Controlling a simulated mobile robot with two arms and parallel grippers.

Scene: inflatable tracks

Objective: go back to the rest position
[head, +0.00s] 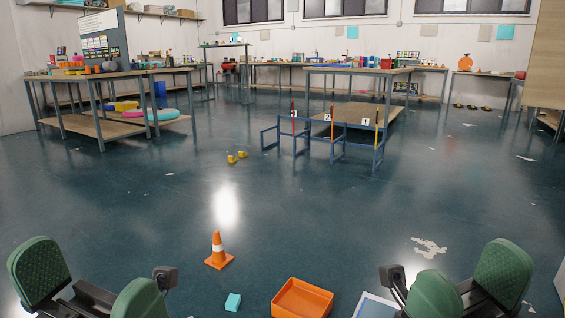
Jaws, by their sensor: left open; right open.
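My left gripper (92,288) is at the bottom left of the head view. Its two green padded fingers are wide apart with nothing between them. My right gripper (468,288) is at the bottom right. Its green fingers are also apart and empty. Both are low in the picture, at the two sides, and their lower parts are cut off by the frame. Neither visibly touches anything.
Workbenches (110,76) line the back. Much floor is clear.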

